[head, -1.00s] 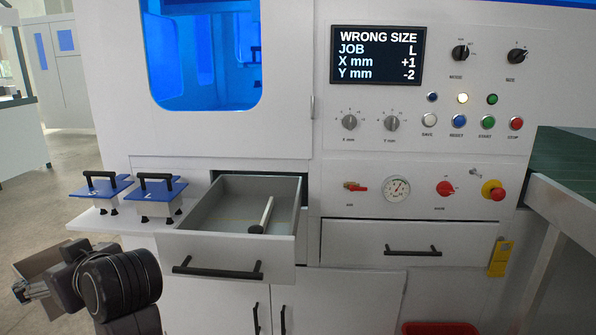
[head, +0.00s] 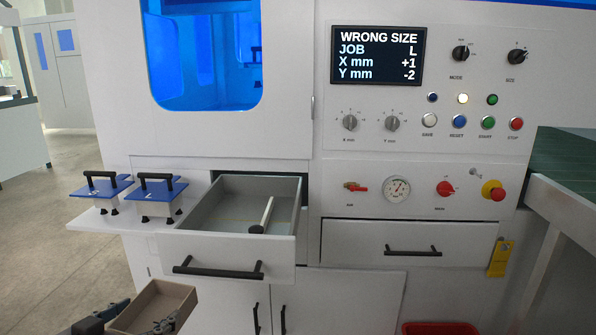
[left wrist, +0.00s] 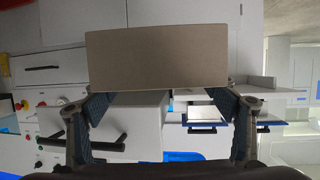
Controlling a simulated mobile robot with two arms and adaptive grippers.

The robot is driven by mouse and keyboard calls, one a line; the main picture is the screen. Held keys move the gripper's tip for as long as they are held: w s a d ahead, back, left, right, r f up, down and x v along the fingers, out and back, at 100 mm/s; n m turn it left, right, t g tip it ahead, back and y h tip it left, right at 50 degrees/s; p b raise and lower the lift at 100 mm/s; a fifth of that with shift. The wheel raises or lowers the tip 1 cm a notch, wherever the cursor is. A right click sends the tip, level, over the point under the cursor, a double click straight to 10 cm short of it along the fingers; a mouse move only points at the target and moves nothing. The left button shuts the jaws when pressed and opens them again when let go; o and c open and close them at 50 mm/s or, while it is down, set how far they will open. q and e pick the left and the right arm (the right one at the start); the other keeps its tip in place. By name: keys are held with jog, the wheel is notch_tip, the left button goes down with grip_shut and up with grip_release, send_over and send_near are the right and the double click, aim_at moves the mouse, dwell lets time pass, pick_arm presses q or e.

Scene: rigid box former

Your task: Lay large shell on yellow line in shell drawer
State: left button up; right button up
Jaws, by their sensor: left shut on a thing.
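The large shell, an open tan box (head: 160,303), is at the lower left of the head view, in front of the machine and below the drawer's front. My left gripper (head: 112,322) is shut on it, and the arm is mostly out of frame. In the left wrist view the shell (left wrist: 157,57) shows as a flat tan panel in front of the left gripper's two spread fingers (left wrist: 160,112). The shell drawer (head: 238,246) is pulled open. A faint yellowish line shows on its grey floor. My right gripper is not in view.
A brush-like tool with a pale handle (head: 262,215) lies in the drawer's right part; the left part is clear. Two blue-topped blocks with black handles (head: 100,185) (head: 157,188) stand on the shelf left of the drawer. The screen (head: 377,55) reads WRONG SIZE, JOB L.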

pick_arm(q)
jog(key=s+d+r+m+g+h, duration=0.3)
jog(key=s+d+m+h, duration=0.1)
jog(key=s+d, duration=0.25)
jog(key=s+d+r+m+g+h, duration=0.25)
jog(key=s+d+m+h, duration=0.2)
jog(key=s, duration=0.25)
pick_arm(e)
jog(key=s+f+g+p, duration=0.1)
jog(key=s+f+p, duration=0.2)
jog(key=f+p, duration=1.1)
pick_arm(q)
notch_tip(320, 180, up, 15)
jog(key=p, duration=0.8)
jog(key=shift+r+p, duration=0.2)
jog(key=shift+p, duration=0.15)
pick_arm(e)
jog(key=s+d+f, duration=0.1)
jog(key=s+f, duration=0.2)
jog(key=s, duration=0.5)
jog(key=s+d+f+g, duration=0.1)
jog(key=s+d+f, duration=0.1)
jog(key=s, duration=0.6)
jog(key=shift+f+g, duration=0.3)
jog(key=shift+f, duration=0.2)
pick_arm(q)
jog(key=shift+r, duration=0.15)
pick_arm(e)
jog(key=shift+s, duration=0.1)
